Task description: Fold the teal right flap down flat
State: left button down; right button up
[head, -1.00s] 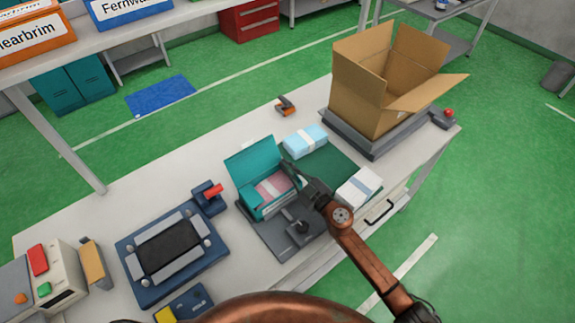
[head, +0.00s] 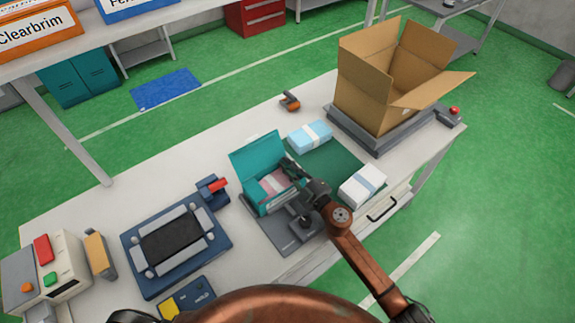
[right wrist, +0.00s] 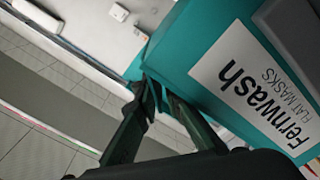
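The teal mask box (head: 268,208) stands on a dark grey fixture (head: 280,240) in the head view. Its tall teal back flap (head: 257,153) stands up, and a pink bundle with a pale band (head: 273,184) lies inside. My right gripper (head: 287,165) is at the box's right end, low and close to it, and hides much of that side. The right wrist view shows the box's Fernwash label (right wrist: 245,70) and a narrow teal piece (right wrist: 135,67) by my fingertips, perhaps the right flap. My left gripper does not show.
A light blue pack (head: 310,136) and a white pack (head: 362,186) lie on a dark green mat (head: 333,160) at the right. An open carton (head: 375,95) stands behind. A blue device (head: 175,245) sits left of the fixture.

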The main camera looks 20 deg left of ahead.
jog(key=shift+o, duration=1.1)
